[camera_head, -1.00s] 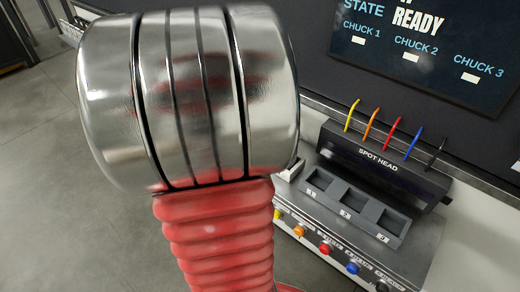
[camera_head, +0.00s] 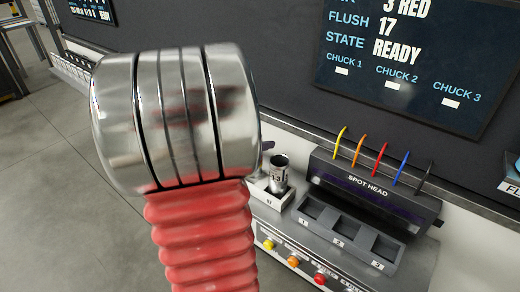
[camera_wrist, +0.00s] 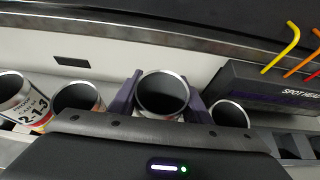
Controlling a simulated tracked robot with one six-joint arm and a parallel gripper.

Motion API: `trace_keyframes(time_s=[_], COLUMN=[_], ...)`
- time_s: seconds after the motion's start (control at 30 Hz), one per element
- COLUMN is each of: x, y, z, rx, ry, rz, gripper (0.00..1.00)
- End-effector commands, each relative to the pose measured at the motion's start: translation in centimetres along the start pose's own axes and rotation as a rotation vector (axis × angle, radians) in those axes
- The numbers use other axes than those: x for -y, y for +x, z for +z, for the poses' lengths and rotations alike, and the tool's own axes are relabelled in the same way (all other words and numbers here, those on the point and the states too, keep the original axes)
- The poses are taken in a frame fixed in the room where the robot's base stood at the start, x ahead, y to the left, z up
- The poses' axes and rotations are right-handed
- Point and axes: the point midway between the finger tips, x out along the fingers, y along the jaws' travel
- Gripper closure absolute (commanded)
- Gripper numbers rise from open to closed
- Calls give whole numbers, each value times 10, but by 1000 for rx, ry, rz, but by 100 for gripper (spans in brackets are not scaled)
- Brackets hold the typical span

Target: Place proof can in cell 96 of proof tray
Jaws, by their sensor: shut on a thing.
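In the wrist view my gripper (camera_wrist: 163,104) has its purple fingers closed on either side of an open-topped metal can (camera_wrist: 163,92). Its label is hidden from this camera. A can marked PROOF 2-13 (camera_wrist: 30,112) stands at the left, with another open can (camera_wrist: 78,97) beside it and one more (camera_wrist: 228,114) right of my gripper. A can (camera_head: 279,168) stands in a white holder (camera_head: 272,200) right of the arm. I cannot make out cell 96.
The spot head (camera_head: 375,188) with coloured hooked tubes stands at the right, above dark chuck recesses (camera_head: 340,232). A white slotted rack (camera_head: 72,72) runs along the wall at upper left. A screen (camera_head: 415,62) reads READY. Open floor lies at left.

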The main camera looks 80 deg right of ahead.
Motion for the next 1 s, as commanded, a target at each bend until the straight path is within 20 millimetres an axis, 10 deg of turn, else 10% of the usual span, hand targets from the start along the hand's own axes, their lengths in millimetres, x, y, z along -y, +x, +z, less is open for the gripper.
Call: trace_keyframes(time_s=[0.87,0.9,1.0], x=[0,0,0], y=[19,19,19], z=[-35,-35,-34], rx=[0,0,0], ry=[-1,0,0], rz=[0,0,0], gripper=[77,54,47])
